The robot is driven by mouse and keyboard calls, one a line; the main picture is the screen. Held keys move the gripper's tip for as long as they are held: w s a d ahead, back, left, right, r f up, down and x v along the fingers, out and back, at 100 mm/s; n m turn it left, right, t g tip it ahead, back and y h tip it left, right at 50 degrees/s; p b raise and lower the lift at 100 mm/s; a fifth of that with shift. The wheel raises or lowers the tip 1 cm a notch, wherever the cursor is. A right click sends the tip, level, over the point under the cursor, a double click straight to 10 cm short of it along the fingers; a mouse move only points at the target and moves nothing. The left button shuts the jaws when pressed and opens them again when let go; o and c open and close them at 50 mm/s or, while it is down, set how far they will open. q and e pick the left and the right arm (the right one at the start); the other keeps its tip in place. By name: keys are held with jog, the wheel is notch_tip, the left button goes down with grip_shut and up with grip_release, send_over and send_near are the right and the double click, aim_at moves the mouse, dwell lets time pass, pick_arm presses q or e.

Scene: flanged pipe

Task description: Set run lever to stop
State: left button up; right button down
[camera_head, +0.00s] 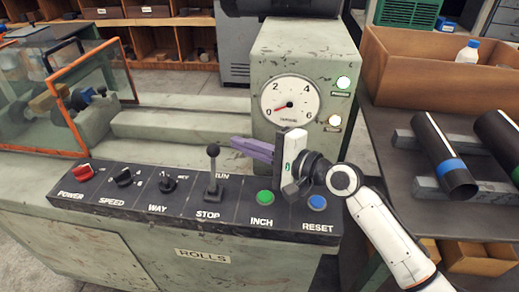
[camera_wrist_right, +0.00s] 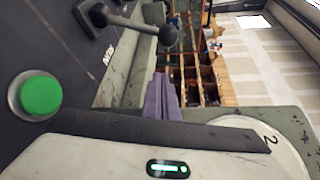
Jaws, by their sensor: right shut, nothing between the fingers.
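The run lever (camera_head: 213,165) is a dark stick with a round black knob on the control panel, between the RUN label behind it and the STOP label in front. It stands up roughly straight in the head view; I cannot tell its exact tilt. In the right wrist view the lever (camera_wrist_right: 166,38) shows at the top, knob beyond the fingers. My right gripper (camera_head: 238,144) has purple fingers, shut and empty, pointing left above the back of the panel. It is apart from the lever, to its right. The fingers also show in the wrist view (camera_wrist_right: 162,98). My left gripper is out of view.
The panel also carries a red POWER knob (camera_head: 83,173), black SPEED (camera_head: 124,177) and WAY (camera_head: 167,184) switches, a green INCH button (camera_head: 264,197) and a blue RESET button (camera_head: 317,202). A gauge housing (camera_head: 300,60) rises behind my right gripper. A clear orange-framed guard (camera_head: 98,80) stands at left.

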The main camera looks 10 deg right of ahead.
aim_at(213, 169)
jog(key=a, duration=0.1)
jog(key=a+p, duration=0.1)
jog(key=s+a, duration=0.1)
jog(key=shift+r, duration=0.4)
jog(key=shift+s+a+p, duration=0.15)
jog(key=shift+s+p, duration=0.2)
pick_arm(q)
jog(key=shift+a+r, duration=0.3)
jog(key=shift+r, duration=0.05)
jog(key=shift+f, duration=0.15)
pick_arm(e)
jog(key=shift+s, duration=0.15)
